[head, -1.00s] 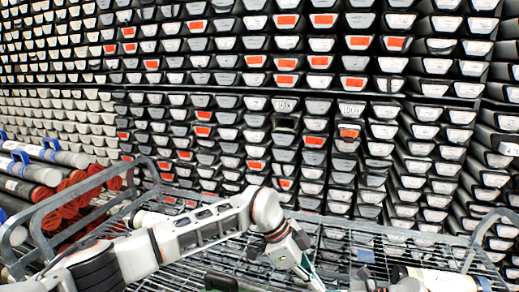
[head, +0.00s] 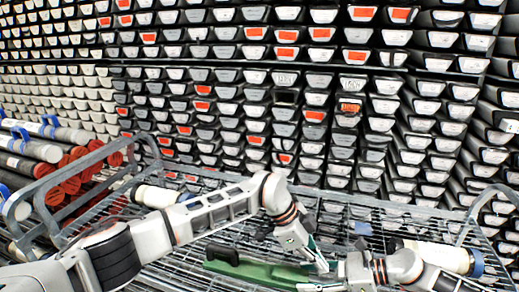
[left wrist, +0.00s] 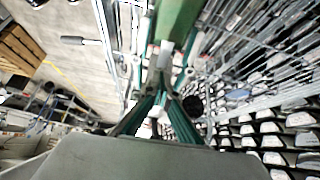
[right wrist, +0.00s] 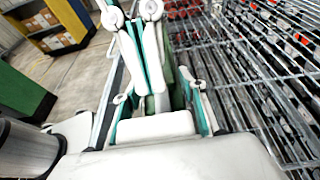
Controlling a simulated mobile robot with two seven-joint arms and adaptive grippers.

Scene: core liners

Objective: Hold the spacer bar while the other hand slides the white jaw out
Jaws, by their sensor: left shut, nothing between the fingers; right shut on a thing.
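A green bar-like tool (head: 260,273) with a black handle (head: 222,254) lies on the wire rack in the head view. It shows as a green strip in the left wrist view (left wrist: 178,18). My left gripper (head: 322,266) is shut and empty above its right part; its teal-padded fingers meet in the left wrist view (left wrist: 163,88). My right gripper (head: 342,270) comes in from the right, close to the left one. In the right wrist view a white block (right wrist: 155,127), apparently the white jaw, sits between its fingers. Which part is the spacer bar I cannot tell.
The wire rack (head: 215,250) has raised side rails (head: 85,163). White tubes (head: 155,196) lie on it, one with a blue end (head: 474,262) at right. Grey tubes with red ends (head: 75,180) are stacked at left. A wall of stacked liners (head: 270,100) fills the back.

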